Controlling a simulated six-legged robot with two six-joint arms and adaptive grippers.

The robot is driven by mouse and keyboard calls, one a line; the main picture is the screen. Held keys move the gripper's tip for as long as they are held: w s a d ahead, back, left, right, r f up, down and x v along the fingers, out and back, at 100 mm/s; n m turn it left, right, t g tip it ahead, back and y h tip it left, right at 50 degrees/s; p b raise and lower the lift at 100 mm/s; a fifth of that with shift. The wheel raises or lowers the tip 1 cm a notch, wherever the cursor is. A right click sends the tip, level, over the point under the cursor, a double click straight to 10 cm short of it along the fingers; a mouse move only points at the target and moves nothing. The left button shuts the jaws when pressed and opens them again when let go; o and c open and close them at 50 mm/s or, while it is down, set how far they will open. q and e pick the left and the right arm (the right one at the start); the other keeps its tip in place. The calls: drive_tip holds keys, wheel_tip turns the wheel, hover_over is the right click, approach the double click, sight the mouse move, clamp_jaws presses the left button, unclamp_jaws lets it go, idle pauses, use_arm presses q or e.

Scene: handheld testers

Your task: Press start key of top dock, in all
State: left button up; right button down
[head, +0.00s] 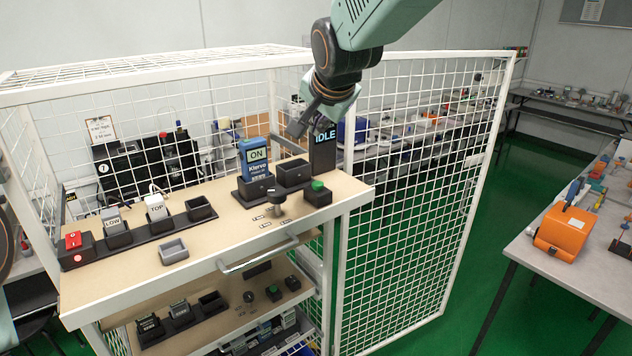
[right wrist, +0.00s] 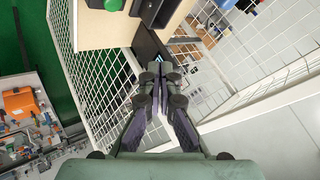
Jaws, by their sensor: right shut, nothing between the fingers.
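The top dock stands on the upper shelf. Its black display (head: 324,152) reads IDLE. A green start key (head: 318,186) sits on a black box in front of the display. A blue tester (head: 254,158) with an ON screen stands in the left slot; the right slot (head: 293,173) looks empty. My right gripper (head: 299,126) is shut and empty, above the dock and overlapping the display's upper left in the head view. In the right wrist view its fingers (right wrist: 158,75) point toward the display (right wrist: 150,43); the green key shows at the top edge (right wrist: 107,4). My left gripper is out of view.
Beside the dock are a dark knob (head: 275,203), a white TOP block (head: 155,207), a LOW block (head: 111,221) and a red switch (head: 73,240). A lower shelf (head: 215,318) holds similar gear. White mesh panels (head: 420,190) surround the back and right. An orange case (head: 562,232) lies on the right table.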

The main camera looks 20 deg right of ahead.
drive_tip(key=b, duration=0.5)
hover_over(320, 185)
drive_tip(key=f, duration=0.7)
drive_tip(key=shift+a+f, duration=0.2)
drive_tip(key=shift+f, duration=0.15)
drive_tip(key=shift+d+f+b, duration=0.2)
drive_tip(key=shift+f+b, duration=0.35)
drive_tip(key=shift+f, duration=0.1)
drive_tip(key=shift+w, duration=0.1)
drive_tip(key=shift+a+r, duration=0.1)
drive_tip(key=shift+a, duration=0.05)
